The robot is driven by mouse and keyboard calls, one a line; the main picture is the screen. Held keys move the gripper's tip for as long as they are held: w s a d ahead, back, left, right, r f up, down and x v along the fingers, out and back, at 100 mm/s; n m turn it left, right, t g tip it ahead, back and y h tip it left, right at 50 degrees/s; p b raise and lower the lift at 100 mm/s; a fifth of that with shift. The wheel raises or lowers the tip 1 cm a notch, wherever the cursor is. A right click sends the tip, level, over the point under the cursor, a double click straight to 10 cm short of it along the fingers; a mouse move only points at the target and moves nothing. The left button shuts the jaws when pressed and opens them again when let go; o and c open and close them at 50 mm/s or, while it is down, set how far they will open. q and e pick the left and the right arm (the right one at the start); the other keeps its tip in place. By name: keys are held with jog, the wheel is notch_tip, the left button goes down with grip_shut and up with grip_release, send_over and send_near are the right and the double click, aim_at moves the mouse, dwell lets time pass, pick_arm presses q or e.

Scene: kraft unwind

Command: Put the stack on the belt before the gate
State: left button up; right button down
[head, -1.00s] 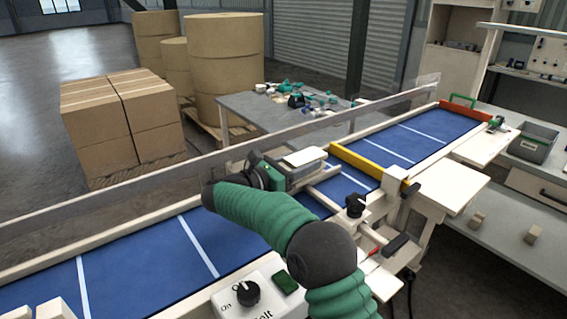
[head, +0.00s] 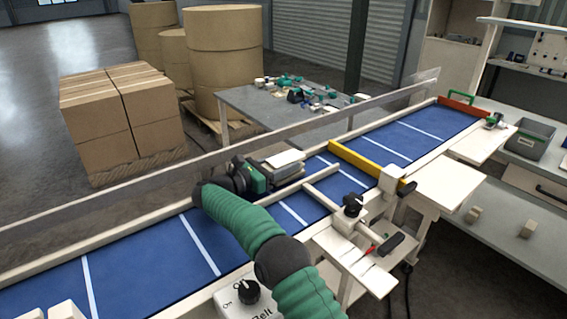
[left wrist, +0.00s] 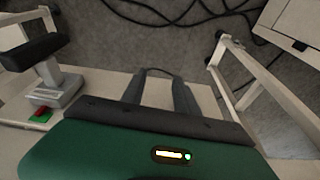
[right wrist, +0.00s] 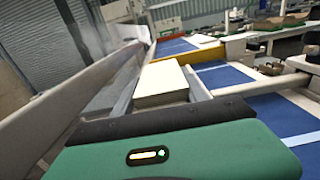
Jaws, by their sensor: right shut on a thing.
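The stack (head: 287,158), a small block with a white top, is held by my right gripper (head: 266,172) over the far side of the blue belt (head: 150,262). In the right wrist view the stack (right wrist: 160,82) sits between the two fingers. I cannot tell if its underside touches the belt. The yellow gate (head: 368,161) crosses the belt to the right of the stack, with a gap of blue belt between. My left gripper (left wrist: 160,92) shows only in the left wrist view, fingers apart and empty, with a pale surface and floor beneath.
A clear guard (head: 120,190) runs along the belt's far side. A wooden bar (head: 322,172) and a black knob (head: 353,205) stand at the near side. A control box with a knob (head: 249,292) is at the front. An orange stop (head: 470,108) closes the far end.

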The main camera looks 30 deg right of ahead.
aim_at(268, 169)
jog(key=shift+f+b, duration=0.65)
jog(key=shift+b, duration=0.3)
jog(key=c, duration=0.6)
grip_release()
jog(key=shift+r, duration=0.1)
jog(key=shift+r+p, duration=0.65)
jog(key=shift+p, duration=0.35)
jog(key=shift+a+r+p, duration=0.15)
jog(key=shift+a+p, duration=0.1)
jog(key=shift+p, duration=0.15)
jog(key=a, duration=0.2)
jog(key=a+b, duration=0.1)
jog(key=a, duration=0.3)
jog(key=shift+s+a+f, duration=0.25)
jog(key=shift+a+f, duration=0.05)
jog(key=shift+a, duration=0.3)
jog(key=shift+r, duration=0.1)
